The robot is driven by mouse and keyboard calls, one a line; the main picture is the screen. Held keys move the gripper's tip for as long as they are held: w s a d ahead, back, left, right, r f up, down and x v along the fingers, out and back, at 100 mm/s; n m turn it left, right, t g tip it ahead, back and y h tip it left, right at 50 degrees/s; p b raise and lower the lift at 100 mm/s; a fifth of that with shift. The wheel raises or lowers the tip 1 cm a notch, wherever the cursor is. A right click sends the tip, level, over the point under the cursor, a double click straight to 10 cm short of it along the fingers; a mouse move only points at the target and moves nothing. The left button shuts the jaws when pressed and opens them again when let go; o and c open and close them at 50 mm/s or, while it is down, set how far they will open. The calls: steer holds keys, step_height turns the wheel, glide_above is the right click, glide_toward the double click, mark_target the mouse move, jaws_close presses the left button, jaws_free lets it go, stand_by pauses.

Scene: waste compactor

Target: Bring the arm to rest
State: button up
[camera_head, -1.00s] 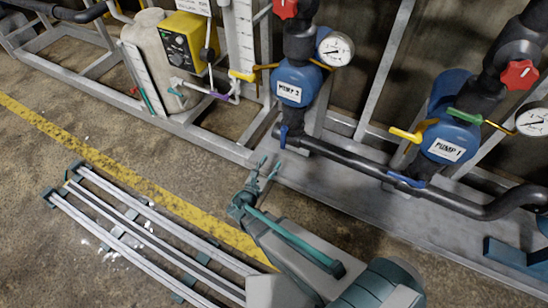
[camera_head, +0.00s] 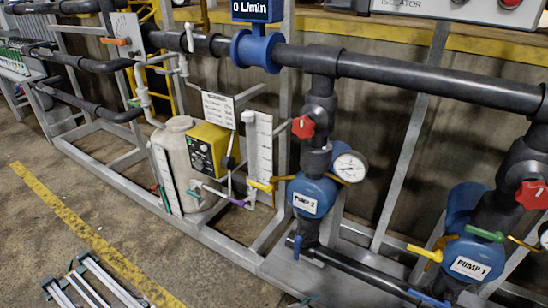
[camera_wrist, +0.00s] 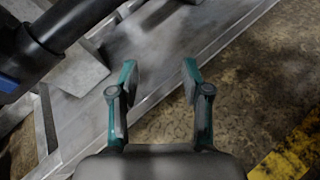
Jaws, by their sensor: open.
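My gripper (camera_wrist: 158,75) shows in the wrist view with its two teal-tipped fingers apart and nothing between them. It points down over the grey metal skid base (camera_wrist: 165,30) and the brown floor (camera_wrist: 220,95). A dark pipe (camera_wrist: 62,30) lies to its upper left in that view, apart from the fingers.
Pump 2 (camera_head: 311,196) and pump 1 (camera_head: 470,258) stand on the skid with black pipes and red valve knobs. A white tank (camera_head: 180,150) and yellow dosing unit (camera_head: 208,148) stand left of them. Open floor with a yellow line (camera_head: 75,222) lies in front.

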steer(key=s+d+f+m+g+y, duration=0.25)
steer(key=s+m+g, duration=0.25)
steer(key=s, duration=0.3)
steer(key=s+d+f+m+g+y, duration=0.1)
steer(key=s+d+f+m+g, duration=0.15)
steer(key=s+m+g, duration=0.45)
steer(key=s+a+m+g+y, duration=0.2)
steer(key=s+a+m+y, duration=0.2)
steer(key=s, duration=0.3)
steer(key=s+a+m+g+y, duration=0.2)
steer(key=s+a+m+y, duration=0.25)
steer(key=s, duration=0.25)
steer(key=s+d+g, duration=0.2)
steer(key=s+d, duration=0.4)
steer(key=w+r+t+p, duration=0.2)
steer(key=w+r+p, duration=0.1)
steer(key=r+p, duration=0.4)
steer(key=w+r+t+p, duration=0.2)
steer(key=r+p, duration=0.6)
steer(key=p, duration=0.6)
steer(key=shift+w+a+r, duration=0.2)
steer(key=shift+w, duration=0.5)
